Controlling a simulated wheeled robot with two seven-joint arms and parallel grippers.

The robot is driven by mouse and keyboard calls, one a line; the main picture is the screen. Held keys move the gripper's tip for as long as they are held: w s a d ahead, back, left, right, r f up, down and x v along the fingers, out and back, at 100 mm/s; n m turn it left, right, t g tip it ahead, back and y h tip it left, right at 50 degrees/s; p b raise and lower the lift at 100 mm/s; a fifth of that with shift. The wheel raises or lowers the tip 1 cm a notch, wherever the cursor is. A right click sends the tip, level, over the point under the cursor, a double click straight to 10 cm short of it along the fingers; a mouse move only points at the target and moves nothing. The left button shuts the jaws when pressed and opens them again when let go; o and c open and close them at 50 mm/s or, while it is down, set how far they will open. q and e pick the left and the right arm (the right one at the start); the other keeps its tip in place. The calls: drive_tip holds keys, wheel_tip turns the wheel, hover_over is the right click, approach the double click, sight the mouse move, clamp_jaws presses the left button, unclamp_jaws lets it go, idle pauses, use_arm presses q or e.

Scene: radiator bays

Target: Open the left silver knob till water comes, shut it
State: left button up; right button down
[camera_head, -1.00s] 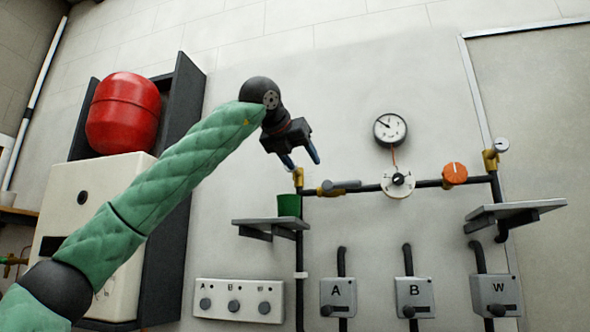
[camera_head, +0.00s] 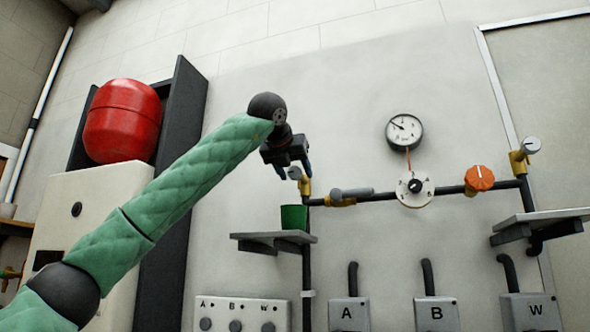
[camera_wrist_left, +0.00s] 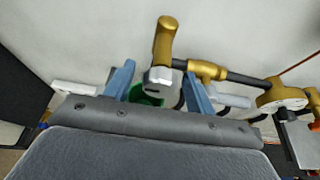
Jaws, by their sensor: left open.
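The left silver knob (camera_head: 295,173) sits on a brass valve (camera_head: 305,187) at the left end of the dark wall pipe. In the left wrist view the knob (camera_wrist_left: 160,78) lies between the two open fingers, with a gap on each side. A green cup (camera_head: 294,217) stands on the grey shelf (camera_head: 258,240) below the valve; it is partly hidden in the wrist view. No water shows. My right gripper is out of view.
Along the pipe are a grey lever (camera_head: 352,193), a white dial (camera_head: 414,190) and an orange knob (camera_head: 480,178). A second silver knob (camera_head: 532,145) is at the right end. A round gauge (camera_head: 404,131) hangs above.

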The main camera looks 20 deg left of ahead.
use_arm(q)
drive_tip(key=shift+w+f, duration=0.1)
drive_tip(key=shift+w, duration=0.05)
drive_tip(key=shift+w+f, duration=0.1)
drive_tip(key=shift+w, duration=0.1)
drive_tip(key=shift+s, duration=0.1)
drive_tip(key=c, duration=0.9)
drive_tip(key=shift+c, duration=0.2)
